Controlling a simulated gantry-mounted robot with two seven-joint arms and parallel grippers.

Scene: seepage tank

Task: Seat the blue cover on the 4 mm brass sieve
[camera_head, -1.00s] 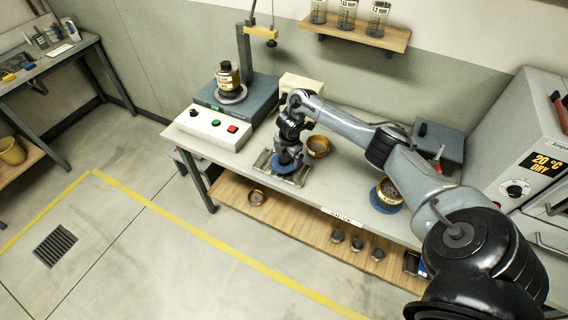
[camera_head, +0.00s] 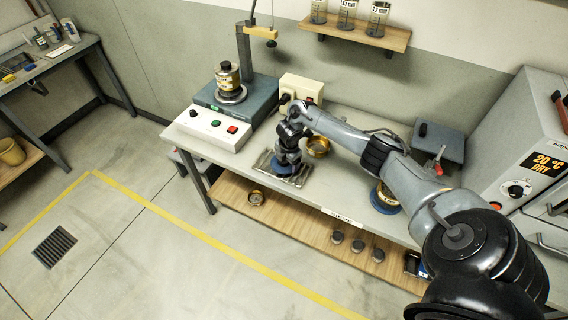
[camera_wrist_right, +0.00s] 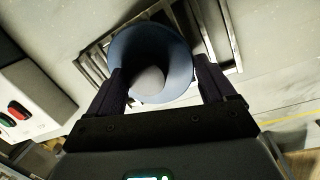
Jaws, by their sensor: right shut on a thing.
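My right gripper (camera_head: 285,163) is shut on the blue cover (camera_head: 282,171) at a metal frame on the bench. In the right wrist view the round blue cover (camera_wrist_right: 130,52) sits between the two dark fingers of the gripper (camera_wrist_right: 163,82), with the slotted metal frame behind it. I cannot tell whether the cover touches the frame. A brass sieve (camera_head: 319,149) stands on the bench just right of the gripper, partly behind my arm. Another brass ring (camera_head: 384,193) on a blue base is partly hidden by my arm. Size labels are not legible.
The metal frame (camera_head: 300,180) lies near the bench's front edge. A shaker (camera_head: 205,97) with a brass stack (camera_head: 228,78) stands to the left, behind a control box (camera_head: 212,126). A cream box (camera_head: 301,88) stands behind. The lower shelf (camera_head: 290,220) holds a brass ring and small weights.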

